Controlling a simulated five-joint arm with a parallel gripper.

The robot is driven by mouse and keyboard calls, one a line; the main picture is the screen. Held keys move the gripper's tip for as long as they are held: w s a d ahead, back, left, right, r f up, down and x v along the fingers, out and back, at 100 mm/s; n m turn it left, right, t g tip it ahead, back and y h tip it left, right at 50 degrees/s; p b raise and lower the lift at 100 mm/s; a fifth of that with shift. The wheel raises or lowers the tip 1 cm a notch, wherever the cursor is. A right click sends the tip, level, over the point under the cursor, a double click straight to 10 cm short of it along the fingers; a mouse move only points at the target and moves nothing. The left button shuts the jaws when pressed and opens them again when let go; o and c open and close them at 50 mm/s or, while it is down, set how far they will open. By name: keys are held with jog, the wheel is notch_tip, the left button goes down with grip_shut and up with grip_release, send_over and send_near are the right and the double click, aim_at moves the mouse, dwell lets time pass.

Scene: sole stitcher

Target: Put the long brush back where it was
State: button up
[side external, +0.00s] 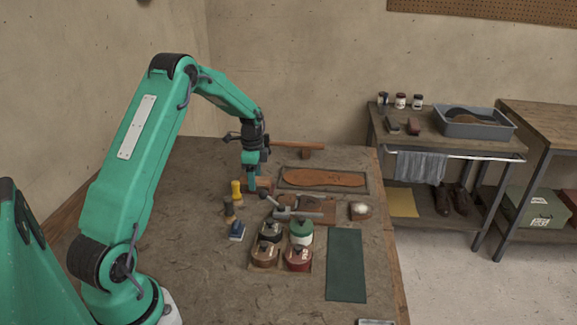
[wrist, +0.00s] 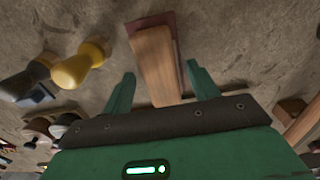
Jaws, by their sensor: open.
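My gripper (side external: 251,187) points down at the back middle of the bench. In the wrist view my gripper (wrist: 159,73) is open, with one finger on each side of a long pale wooden piece (wrist: 155,58). This piece looks like the long brush's wooden back. It lies over a dark red flat base (wrist: 173,22), and I see no bristles. Any contact with the fingers cannot be told. In the side view it is mostly hidden behind my gripper; a brown bit (side external: 266,184) shows beside the fingers.
Yellow-handled (side external: 236,192) and dark-handled (side external: 229,210) small brushes stand close left. A long wooden handle (side external: 297,145) rests on a block behind. A tray with a leather sole (side external: 323,178), a metal tool (side external: 292,209) and several lidded jars (side external: 299,258) lie right and front.

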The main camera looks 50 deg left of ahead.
notch_tip(320, 180, up, 11)
dwell(0.5)
dwell(0.5)
jog(key=s+d+r+n+t, duration=0.1)
jog(key=s+d+r+n, duration=0.1)
jog(key=s+d+r, duration=0.35)
jog(key=s+d+r+n+t, duration=0.1)
jog(key=s+d+r+n, duration=0.1)
jog(key=d+r, duration=0.6)
jog(key=s+d+f+n+t, duration=0.2)
jog(key=s+d+n, duration=0.3)
jog(key=s+d, duration=0.8)
jog(key=s+t, duration=0.1)
jog(key=s, duration=0.2)
jog(key=shift+d+t, duration=0.2)
jog(key=shift+t, duration=0.1)
